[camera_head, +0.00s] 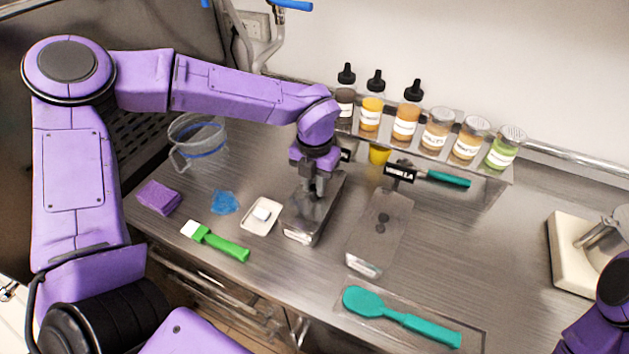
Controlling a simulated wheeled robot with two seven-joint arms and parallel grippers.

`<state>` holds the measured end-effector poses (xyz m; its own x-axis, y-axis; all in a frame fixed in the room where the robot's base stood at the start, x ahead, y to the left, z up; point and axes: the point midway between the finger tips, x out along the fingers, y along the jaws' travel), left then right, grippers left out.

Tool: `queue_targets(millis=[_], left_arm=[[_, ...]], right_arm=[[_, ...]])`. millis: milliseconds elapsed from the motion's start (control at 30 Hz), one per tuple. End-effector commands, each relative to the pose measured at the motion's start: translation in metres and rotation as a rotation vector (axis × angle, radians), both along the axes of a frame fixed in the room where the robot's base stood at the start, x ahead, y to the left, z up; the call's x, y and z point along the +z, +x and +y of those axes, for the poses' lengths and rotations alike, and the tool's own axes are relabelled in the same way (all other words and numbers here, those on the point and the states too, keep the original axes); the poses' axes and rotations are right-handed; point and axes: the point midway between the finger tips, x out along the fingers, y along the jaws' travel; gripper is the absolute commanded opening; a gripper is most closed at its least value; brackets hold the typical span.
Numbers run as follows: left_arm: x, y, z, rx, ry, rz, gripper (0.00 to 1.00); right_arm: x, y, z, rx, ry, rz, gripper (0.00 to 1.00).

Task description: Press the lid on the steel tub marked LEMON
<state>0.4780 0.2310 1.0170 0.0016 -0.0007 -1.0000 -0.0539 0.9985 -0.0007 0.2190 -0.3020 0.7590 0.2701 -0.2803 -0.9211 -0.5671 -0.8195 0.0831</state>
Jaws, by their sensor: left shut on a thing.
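Two long steel tubs are set in the counter. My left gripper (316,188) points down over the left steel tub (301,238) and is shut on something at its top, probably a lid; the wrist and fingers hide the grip. A small dark sign (345,155) behind that tub is mostly covered by my wrist, so I cannot read LEMON on it. The right steel tub (366,264) has a black sign ending in "LLA" and two dark spots on its top. I cannot tell whether the lid sits flush. My right gripper is out of view.
Bottles and jars (437,130) stand on a back shelf. A teal spatula (400,318) lies on a front tray. A green brush (222,244), white dish (259,226), blue cloth (223,202), purple sponge (158,197) and clear jug (198,150) are left. The right-middle counter is clear.

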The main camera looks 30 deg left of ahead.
Motion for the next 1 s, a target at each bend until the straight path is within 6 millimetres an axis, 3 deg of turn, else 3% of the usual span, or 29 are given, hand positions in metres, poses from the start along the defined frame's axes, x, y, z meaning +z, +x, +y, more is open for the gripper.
queue_targets(millis=[467,500,567,767,867,1000], left_arm=[[-0.001,-0.0001,-0.0001,0.0,0.0,0.0,0.0],[-0.0009,-0.0001,-0.0001,0.0,0.0,0.0,0.36],[-0.0009,-0.0001,-0.0001,0.0,0.0,0.0,0.53],[-0.0009,-0.0001,-0.0001,0.0,0.0,0.0,0.53],[-0.001,-0.0001,-0.0001,0.0,0.0,0.0,0.78],[-0.001,-0.0001,-0.0001,0.0,0.0,0.0,0.78]], right_arm=[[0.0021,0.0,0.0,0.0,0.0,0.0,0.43],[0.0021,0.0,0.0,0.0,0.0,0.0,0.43],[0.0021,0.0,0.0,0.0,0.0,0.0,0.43],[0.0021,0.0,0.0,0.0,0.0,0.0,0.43],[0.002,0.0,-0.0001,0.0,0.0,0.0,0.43],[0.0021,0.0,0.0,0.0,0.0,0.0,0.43]])
